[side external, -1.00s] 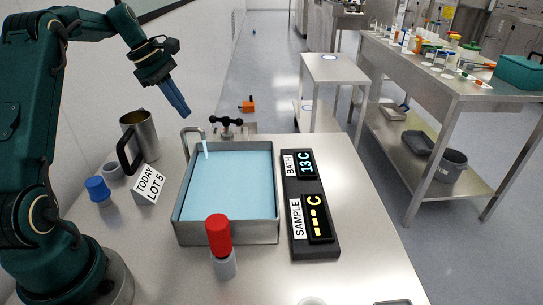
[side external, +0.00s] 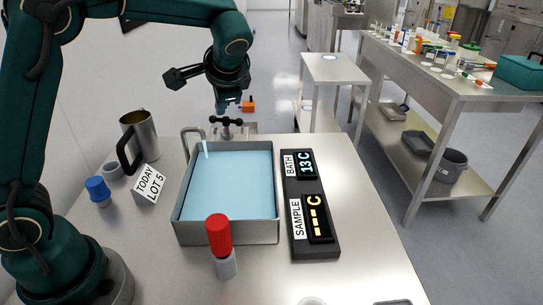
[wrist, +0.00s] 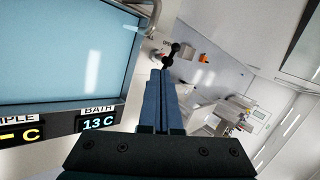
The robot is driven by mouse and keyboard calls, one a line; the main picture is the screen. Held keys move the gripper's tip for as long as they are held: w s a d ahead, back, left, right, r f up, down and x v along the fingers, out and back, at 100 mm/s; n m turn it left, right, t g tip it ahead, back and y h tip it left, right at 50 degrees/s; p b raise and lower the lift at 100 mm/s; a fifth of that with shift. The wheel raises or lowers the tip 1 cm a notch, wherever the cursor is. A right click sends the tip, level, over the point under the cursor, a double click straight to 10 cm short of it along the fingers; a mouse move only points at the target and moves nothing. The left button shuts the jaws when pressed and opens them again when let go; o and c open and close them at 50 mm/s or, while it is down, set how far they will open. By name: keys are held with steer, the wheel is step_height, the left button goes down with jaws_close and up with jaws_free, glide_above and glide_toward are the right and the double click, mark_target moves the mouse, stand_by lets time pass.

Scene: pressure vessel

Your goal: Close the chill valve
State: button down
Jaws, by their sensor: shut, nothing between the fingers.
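The chill valve has a black bar handle with round knobbed ends (side external: 226,122) and stands behind the bath's far edge. The handle also shows in the wrist view (wrist: 172,54), just beyond my fingertips. My gripper (side external: 222,110) is shut and empty, its blue fingers pointing down at the handle from above. In the wrist view my fingertips (wrist: 161,74) lie together beside the handle; I cannot tell whether they touch it. A curved metal spout (side external: 190,133) left of the valve pours a pale stream (side external: 204,149) into the blue-filled bath (side external: 180,230).
The display panel (side external: 334,246) right of the bath reads BATH 13 C and dashes for SAMPLE. A red-capped vial (side external: 218,235) stands in front. A metal mug (side external: 145,135), a lot card (side external: 149,184) and a blue-capped vial (side external: 97,189) stand left. The table's right side is mostly clear.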

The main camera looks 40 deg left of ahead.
mark_target(215, 117)
steer(key=x, duration=0.7)
steer(key=a+r+x, duration=0.1)
steer(key=x, duration=0.3)
steer(key=shift+w+a+f, duration=0.15)
steer(key=shift+w+a, duration=0.05)
steer(key=shift+w, duration=0.05)
steer(key=shift+w+a+f, duration=0.1)
steer(key=shift+w+a, duration=0.25)
steer(key=shift+a, duration=0.3)
